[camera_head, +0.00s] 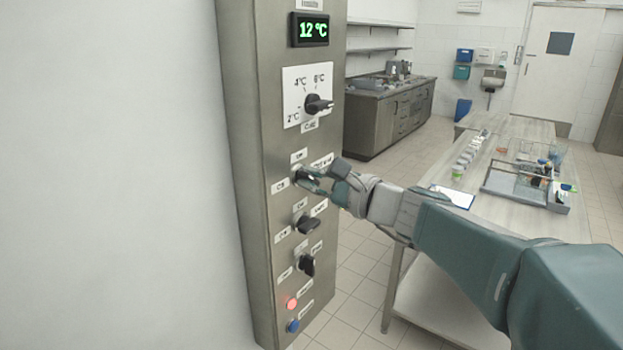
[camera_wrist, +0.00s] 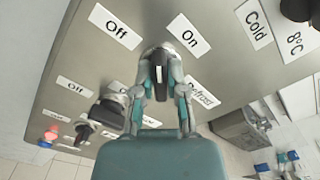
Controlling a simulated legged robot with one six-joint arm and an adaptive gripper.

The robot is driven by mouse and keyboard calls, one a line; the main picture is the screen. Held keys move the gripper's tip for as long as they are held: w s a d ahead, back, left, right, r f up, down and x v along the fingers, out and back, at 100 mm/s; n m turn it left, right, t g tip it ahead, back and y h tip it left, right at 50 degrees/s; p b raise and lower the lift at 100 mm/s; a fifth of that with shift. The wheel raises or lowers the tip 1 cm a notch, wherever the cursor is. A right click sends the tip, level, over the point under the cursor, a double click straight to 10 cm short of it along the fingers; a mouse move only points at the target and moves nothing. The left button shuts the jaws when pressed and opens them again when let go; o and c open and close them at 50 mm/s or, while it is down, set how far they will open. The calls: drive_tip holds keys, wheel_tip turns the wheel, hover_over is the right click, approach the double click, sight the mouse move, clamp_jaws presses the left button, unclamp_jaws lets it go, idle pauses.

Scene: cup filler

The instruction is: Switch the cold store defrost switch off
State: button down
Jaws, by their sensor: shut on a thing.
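The cold store defrost switch is a dark rotary knob (camera_wrist: 160,88) with a white mark, on a steel control panel (camera_head: 245,150). In the wrist view its "Off" label (camera_wrist: 115,27) is at upper left, its "On" label (camera_wrist: 188,36) at upper right and its "Defrost" label (camera_wrist: 203,93) at lower right. My gripper (camera_head: 304,177) is shut on this knob; in the wrist view its two fingers (camera_wrist: 160,72) press on either side. The fingers hide most of the knob in the head view. I cannot tell exactly which label it points to.
Below are two more dark knobs, upper (camera_head: 307,224) and lower (camera_head: 307,264), a red light (camera_head: 292,303) and a blue button (camera_head: 293,326). A worktable (camera_head: 500,226) stands right of the panel.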

drive_tip(key=n, duration=0.4)
drive_tip(key=shift+s+a+f+n, duration=0.1)
drive_tip(key=shift+f+n, duration=0.1)
drive_tip(key=shift+n, duration=0.1)
drive_tip(key=shift+f+n, duration=0.15)
drive_tip(key=shift+n, duration=1.85)
drive_tip(key=c, duration=0.7)
unclamp_jaws()
